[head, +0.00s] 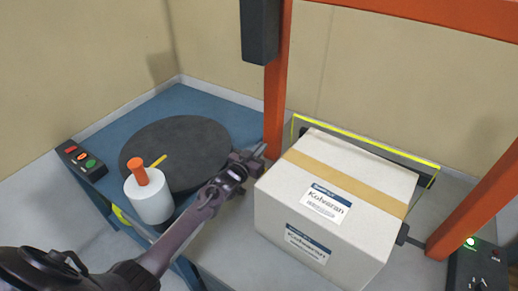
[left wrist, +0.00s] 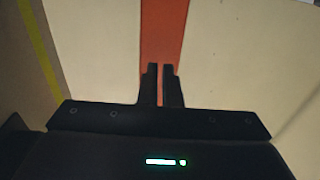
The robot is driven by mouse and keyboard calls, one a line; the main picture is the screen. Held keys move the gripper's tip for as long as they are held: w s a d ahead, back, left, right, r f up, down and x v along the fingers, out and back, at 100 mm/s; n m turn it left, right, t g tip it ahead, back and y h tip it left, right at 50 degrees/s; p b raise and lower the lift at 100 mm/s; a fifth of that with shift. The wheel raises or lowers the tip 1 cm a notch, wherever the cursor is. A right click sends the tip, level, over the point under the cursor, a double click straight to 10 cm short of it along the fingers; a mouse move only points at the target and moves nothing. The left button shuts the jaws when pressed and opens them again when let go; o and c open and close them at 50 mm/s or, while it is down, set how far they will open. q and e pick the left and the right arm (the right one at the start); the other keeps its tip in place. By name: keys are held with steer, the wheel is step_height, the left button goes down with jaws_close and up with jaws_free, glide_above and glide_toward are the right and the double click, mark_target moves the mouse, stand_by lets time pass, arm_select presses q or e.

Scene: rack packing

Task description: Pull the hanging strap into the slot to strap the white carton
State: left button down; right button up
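The white carton (head: 325,210) stands upright at right centre in the head view, with a tan band across its top and printed labels. A thin yellow strip (head: 370,146) runs along the dark bar behind it; I cannot tell whether this is the strap. A yellow band (left wrist: 41,62) also crosses the left of the left wrist view. No slot is clearly visible. My left gripper (head: 262,151) is beside the carton's left upper corner, near the orange post. Its fingers (left wrist: 160,85) have a narrow gap with nothing visible between them. My right gripper is not visible.
Orange posts (head: 278,85) stand left and right of the carton under an orange crossbeam (head: 430,12). A dark box (head: 260,30) hangs above. At left, a blue table (head: 215,108) carries a black disc (head: 195,140), a white cylinder with orange top (head: 150,200) and a button box (head: 80,158).

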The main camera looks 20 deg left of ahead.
arm_select(q)
steer(key=c, duration=1.6)
jaws_free()
